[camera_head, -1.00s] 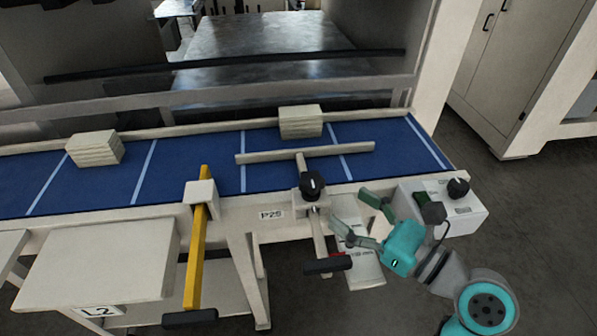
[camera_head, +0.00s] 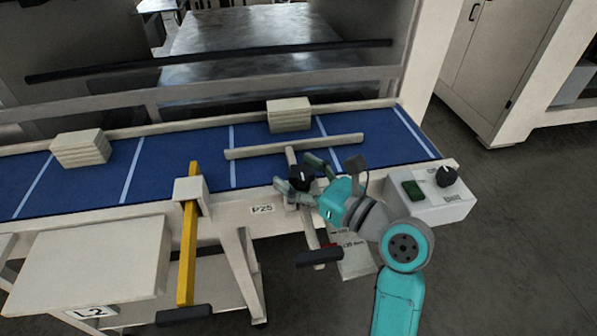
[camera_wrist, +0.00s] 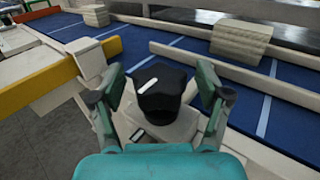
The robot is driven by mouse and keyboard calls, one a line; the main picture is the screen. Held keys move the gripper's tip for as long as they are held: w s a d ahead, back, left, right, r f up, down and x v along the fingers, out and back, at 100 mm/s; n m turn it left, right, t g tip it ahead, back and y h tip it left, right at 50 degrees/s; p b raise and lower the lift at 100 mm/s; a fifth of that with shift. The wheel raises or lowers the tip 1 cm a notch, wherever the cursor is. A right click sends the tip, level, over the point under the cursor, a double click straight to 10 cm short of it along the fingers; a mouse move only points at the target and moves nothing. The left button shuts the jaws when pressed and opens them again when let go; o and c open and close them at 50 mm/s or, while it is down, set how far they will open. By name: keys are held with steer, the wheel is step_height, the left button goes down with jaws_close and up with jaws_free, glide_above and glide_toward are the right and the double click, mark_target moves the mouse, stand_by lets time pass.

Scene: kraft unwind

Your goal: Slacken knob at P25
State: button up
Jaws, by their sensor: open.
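The black knob (camera_head: 300,177) with a white pointer mark sits on the clamp block by the P25 label (camera_head: 262,209) at the conveyor's near edge. In the wrist view the knob (camera_wrist: 160,92) stands between my two fingers, its white mark facing up. My gripper (camera_head: 299,173) is open around the knob, one finger on each side. In the wrist view my gripper (camera_wrist: 160,95) shows a gap on both sides of the knob. The guide bar (camera_head: 295,146) on the knob's rod lies across the blue belt.
A yellow bar (camera_head: 188,250) in a white block stands left of the knob. A control box (camera_head: 430,196) with a black dial and green switch sits to the right. Paper stacks (camera_head: 289,114) (camera_head: 80,148) rest on the belt. A black-handled rod end (camera_head: 319,257) hangs below the knob.

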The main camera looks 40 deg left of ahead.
steer(key=c, duration=1.2)
steer(key=shift+n+g, duration=1.1)
steer(key=shift+g, duration=0.7)
steer(key=shift+s+n+g+h, duration=0.15)
steer(key=shift+n+g+h, duration=0.35)
steer(key=shift+n+g, duration=1)
steer(key=shift+f+m+g, duration=0.1)
steer(key=shift+m+g, duration=0.2)
steer(key=o, duration=1.2)
steer(key=shift+d, duration=0.1)
steer(key=v, duration=1.1)
steer(key=shift+d, duration=0.4)
